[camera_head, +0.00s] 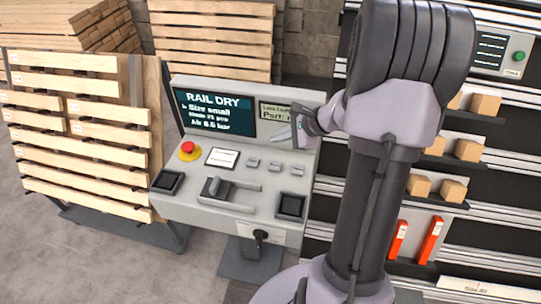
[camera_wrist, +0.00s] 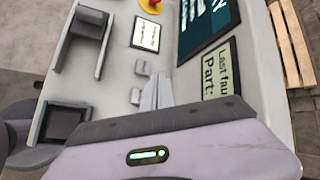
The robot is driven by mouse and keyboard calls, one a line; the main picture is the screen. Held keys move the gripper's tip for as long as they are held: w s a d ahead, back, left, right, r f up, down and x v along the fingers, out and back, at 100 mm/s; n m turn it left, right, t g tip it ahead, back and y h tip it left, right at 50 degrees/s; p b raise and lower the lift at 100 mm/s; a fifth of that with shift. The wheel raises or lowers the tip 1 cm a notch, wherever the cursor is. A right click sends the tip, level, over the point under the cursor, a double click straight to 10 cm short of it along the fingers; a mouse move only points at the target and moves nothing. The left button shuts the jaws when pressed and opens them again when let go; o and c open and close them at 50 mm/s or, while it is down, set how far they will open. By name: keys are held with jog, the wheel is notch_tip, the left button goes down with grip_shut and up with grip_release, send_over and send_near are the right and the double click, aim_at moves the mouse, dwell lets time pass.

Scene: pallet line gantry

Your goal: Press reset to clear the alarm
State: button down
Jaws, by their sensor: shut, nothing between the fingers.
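A grey control console (camera_head: 235,195) stands in the middle of the head view. Its sloping top carries a row of small grey buttons: a left one (camera_head: 253,162), a middle one (camera_head: 275,165) and a right one (camera_head: 297,169). Two also show in the wrist view, the left one (camera_wrist: 142,67) and the middle one (camera_wrist: 136,96). No label reading reset is legible. My gripper (camera_head: 280,136) is shut and empty, in front of the small screen and apparently above the buttons. In the wrist view my fingertips (camera_wrist: 159,84) show beside the buttons; contact cannot be told.
A dark screen (camera_head: 215,113) reads "RAIL DRY". A small screen (camera_head: 269,110) is partly hidden by my gripper. A red emergency knob (camera_head: 187,149), a lever (camera_head: 211,187) and black square pads (camera_head: 291,205) are on the console. Wooden slats (camera_head: 75,130) stand left, shelves (camera_head: 440,200) right.

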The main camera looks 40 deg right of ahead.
jog(key=shift+s, duration=0.15)
jog(key=b, duration=0.6)
send_over(278, 166)
notch_tip(278, 166, down, 8)
jog(key=shift+f, duration=0.1)
jog(key=shift+f+b, duration=0.35)
jog(key=shift+b, duration=0.1)
dwell(1.4)
jog(key=shift+f+b, duration=0.4)
jog(key=shift+b, duration=0.15)
jog(key=shift+f+b, duration=0.4)
jog(key=shift+b, duration=0.1)
dwell(0.4)
dwell(0.3)
jog(key=shift+r+p, duration=0.6)
jog(key=shift+r, duration=0.25)
